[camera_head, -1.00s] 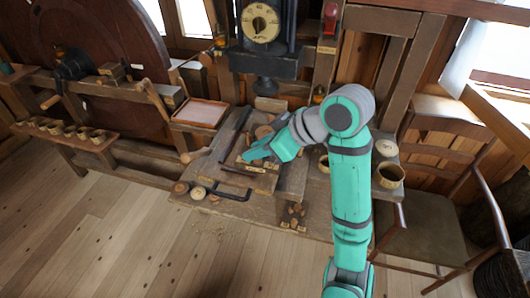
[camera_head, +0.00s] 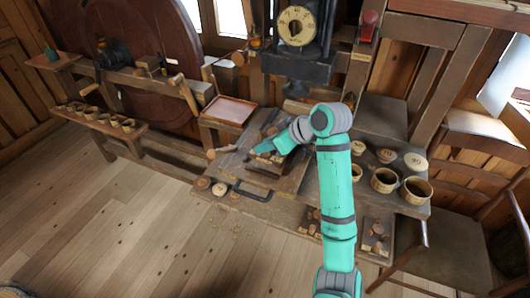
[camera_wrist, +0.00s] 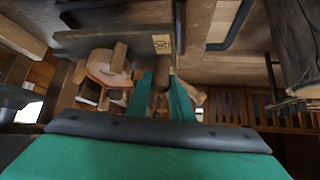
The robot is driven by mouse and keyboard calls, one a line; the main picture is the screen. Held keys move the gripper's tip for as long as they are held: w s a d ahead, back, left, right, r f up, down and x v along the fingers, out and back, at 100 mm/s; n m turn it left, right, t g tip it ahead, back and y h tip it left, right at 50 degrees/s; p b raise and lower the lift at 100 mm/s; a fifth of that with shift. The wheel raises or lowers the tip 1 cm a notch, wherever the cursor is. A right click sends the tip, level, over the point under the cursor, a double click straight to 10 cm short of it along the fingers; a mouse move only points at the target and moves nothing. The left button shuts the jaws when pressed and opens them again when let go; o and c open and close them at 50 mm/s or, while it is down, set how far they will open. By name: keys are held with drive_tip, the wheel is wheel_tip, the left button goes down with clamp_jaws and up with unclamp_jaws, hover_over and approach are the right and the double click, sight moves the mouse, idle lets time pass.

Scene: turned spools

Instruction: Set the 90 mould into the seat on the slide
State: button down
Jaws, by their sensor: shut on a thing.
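My gripper (camera_head: 262,147) is low over the slide (camera_head: 262,167) on the bench. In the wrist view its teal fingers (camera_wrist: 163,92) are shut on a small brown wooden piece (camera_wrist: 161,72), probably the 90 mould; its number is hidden. A tagged dark wooden bar (camera_wrist: 110,40) is just beyond the fingertips; its small pale tag (camera_wrist: 162,44) carries a number hard to read. A round pale wooden piece with a peg (camera_wrist: 108,68) is left of the fingers. The seat is hidden behind the gripper in the head view, and I cannot tell whether the held piece touches it.
A press with a dial (camera_head: 297,27) stands behind the slide. A black bar handle (camera_head: 252,192) is at the front. Cups (camera_head: 384,180) and round moulds (camera_head: 415,161) stand at right. A pink-topped tray (camera_head: 229,110) is at left. Loose wooden pieces (camera_head: 376,230) lie at front right.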

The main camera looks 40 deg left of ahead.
sight(265, 154)
drive_tip(key=shift+w+a+f, duration=0.1)
drive_tip(key=shift+a+f, duration=0.05)
drive_tip(key=shift+w+a+f, duration=0.1)
drive_tip(key=shift+a+f, duration=0.1)
drive_tip(key=shift+f, duration=1.6)
drive_tip(key=shift+f, duration=0.35)
drive_tip(key=c, duration=1.6)
unclamp_jaws()
drive_tip(key=shift+o, duration=0.2)
drive_tip(key=shift+r, duration=0.35)
drive_tip(key=v, duration=1.2)
drive_tip(key=shift+w, duration=0.15)
